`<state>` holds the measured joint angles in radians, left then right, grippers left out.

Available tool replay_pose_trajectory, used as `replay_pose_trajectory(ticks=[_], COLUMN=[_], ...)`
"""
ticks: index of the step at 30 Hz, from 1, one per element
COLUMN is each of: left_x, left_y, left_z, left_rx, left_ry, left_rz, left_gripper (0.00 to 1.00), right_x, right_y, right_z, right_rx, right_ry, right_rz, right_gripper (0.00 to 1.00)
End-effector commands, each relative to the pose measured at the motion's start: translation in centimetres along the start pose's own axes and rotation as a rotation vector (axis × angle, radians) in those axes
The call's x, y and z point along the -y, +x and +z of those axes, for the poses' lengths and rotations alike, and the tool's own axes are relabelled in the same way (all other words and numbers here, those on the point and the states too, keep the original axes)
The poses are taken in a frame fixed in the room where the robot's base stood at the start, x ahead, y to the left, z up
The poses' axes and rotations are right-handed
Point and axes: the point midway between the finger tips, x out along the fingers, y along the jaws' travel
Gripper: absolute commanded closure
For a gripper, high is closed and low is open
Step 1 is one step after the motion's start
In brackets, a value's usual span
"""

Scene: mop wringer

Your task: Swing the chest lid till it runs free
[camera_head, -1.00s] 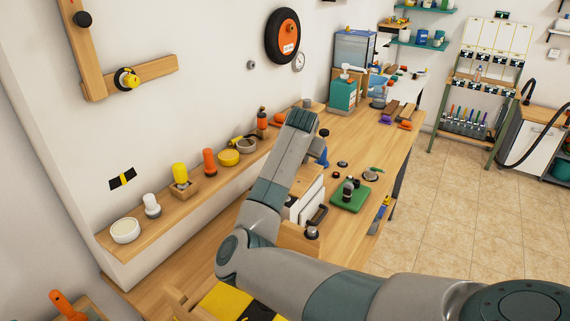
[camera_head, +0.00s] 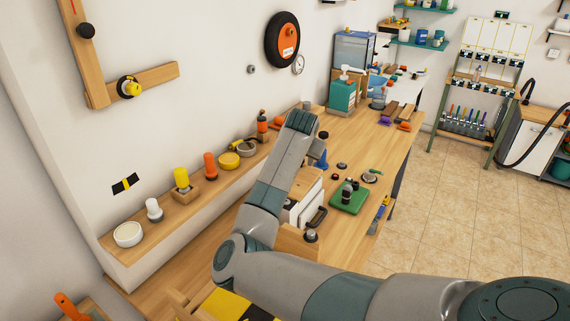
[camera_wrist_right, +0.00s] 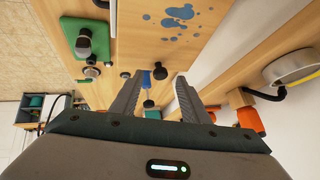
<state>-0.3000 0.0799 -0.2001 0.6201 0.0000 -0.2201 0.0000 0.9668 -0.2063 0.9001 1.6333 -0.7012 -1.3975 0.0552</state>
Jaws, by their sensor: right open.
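No chest lid shows clearly. A wooden box with a white panel (camera_head: 305,205) and a dark handle (camera_head: 318,216) stands on the workbench, partly hidden behind my right arm; I cannot tell whether it is the chest. In the head view my right arm reaches over the bench, and its forearm hides the gripper. In the right wrist view my right gripper (camera_wrist_right: 158,92) is open, its two fingers apart above the wooden bench. A blue item (camera_wrist_right: 147,79) and a dark knob (camera_wrist_right: 160,73) show beyond and between the fingers, apparently not gripped. My left gripper is out of view.
A green block with a dark fitting (camera_head: 350,195) sits right of the box; it also shows in the wrist view (camera_wrist_right: 98,38). A teal dispenser (camera_head: 342,95) stands farther back.

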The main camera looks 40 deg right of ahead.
Motion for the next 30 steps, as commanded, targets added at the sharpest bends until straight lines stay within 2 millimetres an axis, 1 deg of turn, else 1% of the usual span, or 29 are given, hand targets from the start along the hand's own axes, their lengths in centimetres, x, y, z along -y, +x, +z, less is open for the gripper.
replay_pose_trajectory(ticks=[1, 15, 19, 30], left_x=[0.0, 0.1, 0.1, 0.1], left_y=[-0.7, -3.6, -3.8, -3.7], left_z=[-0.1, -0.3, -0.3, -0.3], left_rx=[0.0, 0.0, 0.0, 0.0], left_ry=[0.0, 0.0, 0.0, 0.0], left_rz=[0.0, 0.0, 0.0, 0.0], left_gripper=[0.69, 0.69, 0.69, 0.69], right_x=[0.1, 0.1, 0.0, 0.0], right_y=[-0.6, -3.6, -3.9, -3.8], right_z=[-0.1, -0.1, 0.0, 0.0], right_rx=[0.001, 0.001, 0.001, 0.0], right_ry=[0.0, 0.0, 0.001, 0.001], right_rz=[0.0, 0.0, 0.0, 0.0], right_gripper=[0.58, 0.58, 0.58, 0.58])
